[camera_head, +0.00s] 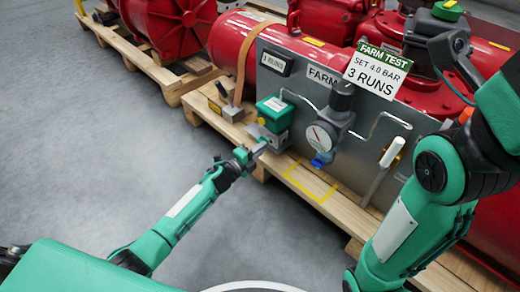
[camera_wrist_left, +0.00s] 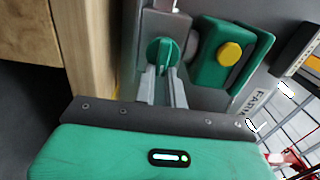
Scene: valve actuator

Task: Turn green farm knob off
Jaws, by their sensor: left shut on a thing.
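The green farm knob (camera_wrist_left: 162,50) is a round green knob with a raised bar across it, on a grey valve body. My left gripper (camera_wrist_left: 163,80) reaches up to it in the left wrist view, with one finger at each side of its lower part, and is shut on it. In the head view my left gripper (camera_head: 262,148) is at the valve below the green box (camera_head: 273,110). The knob is small and partly hidden there. My right arm stands at the right, and its gripper is not in view.
The wooden pallet (camera_head: 310,188) edges the open floor. A yellow button (camera_wrist_left: 230,53) is near the knob.

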